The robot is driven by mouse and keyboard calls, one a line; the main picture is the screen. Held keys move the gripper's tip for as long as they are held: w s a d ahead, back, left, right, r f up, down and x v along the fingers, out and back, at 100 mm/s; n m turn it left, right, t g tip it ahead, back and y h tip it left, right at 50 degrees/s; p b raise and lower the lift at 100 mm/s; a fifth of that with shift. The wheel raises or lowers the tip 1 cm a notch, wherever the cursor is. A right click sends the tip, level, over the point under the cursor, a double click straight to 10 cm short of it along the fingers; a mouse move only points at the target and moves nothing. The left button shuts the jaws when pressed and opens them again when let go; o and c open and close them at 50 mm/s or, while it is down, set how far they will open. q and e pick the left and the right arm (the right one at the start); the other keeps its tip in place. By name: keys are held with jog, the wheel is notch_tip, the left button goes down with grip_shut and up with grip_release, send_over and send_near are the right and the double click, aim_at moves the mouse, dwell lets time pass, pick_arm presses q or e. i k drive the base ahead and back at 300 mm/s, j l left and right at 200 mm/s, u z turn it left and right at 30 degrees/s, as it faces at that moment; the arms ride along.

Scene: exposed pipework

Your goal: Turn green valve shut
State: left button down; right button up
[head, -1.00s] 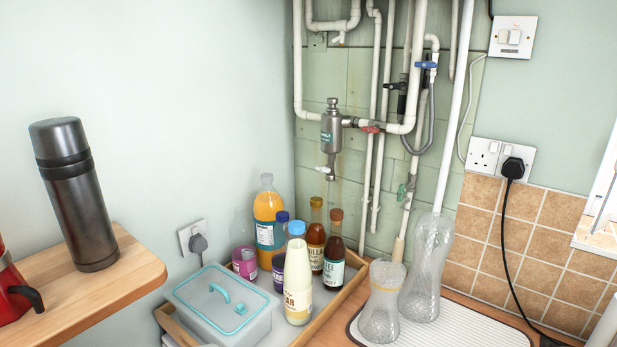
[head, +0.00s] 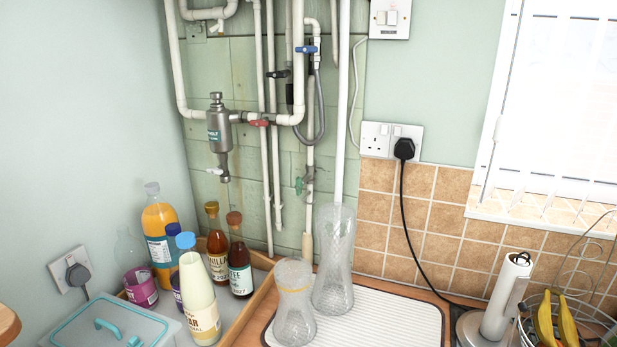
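The green valve (head: 301,185) is a small green handle low on a white vertical pipe, behind the counter and left of the tall clear glass. It is small in view, and I cannot tell whether it is open or shut. A red valve handle (head: 259,123), a blue one (head: 306,49) and a black one (head: 277,74) sit higher on the pipework. Neither of my grippers shows in the head view.
A tall clear vase (head: 335,262) and a shorter one (head: 294,305) stand on a ribbed white mat (head: 395,325) below the valve. Several bottles and a lidded box (head: 115,328) crowd the left. A paper towel holder (head: 500,305) and bananas (head: 556,322) stand right.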

aim_at(299, 185)
jog(key=k+j+u, duration=0.1)
jog(key=u, duration=0.35)
jog(key=k+j+u, duration=0.15)
jog(key=u, duration=0.35)
jog(key=k+j+u, duration=0.15)
jog(key=u, duration=0.3)
